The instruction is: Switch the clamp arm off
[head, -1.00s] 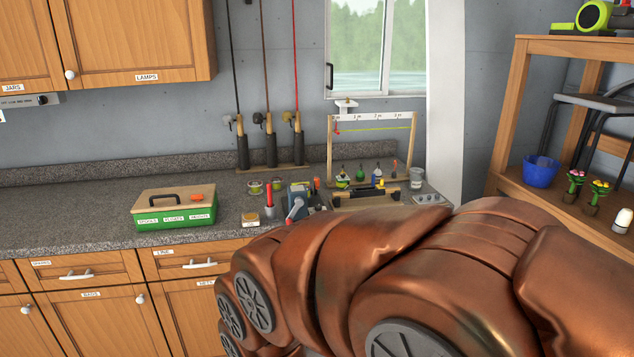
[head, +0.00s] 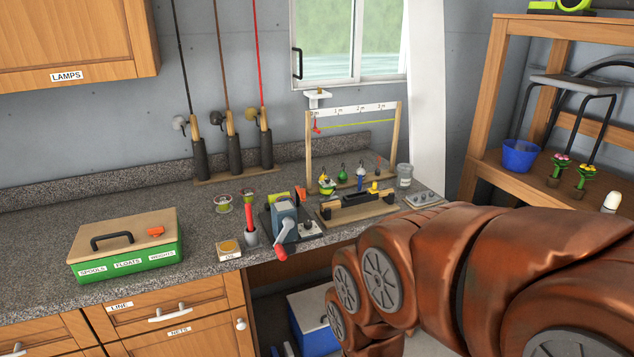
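I cannot tell for certain which part is the clamp arm. A wooden stand (head: 335,219) on the counter carries a long dark bar (head: 352,200) that lies level, with a yellow piece near its right end. Left of it is a blue-grey bench device (head: 284,215) on a dark plate. A grey lever with a red grip (head: 281,252) hangs down at its front, over the counter edge. My copper arm fills the lower right and runs down out of the picture. My gripper is not in view.
A green tackle box (head: 126,252) stands left on the counter (head: 190,270). A blue-and-white cooler (head: 310,320) sits under the counter. Shelving (head: 478,110) stands right.

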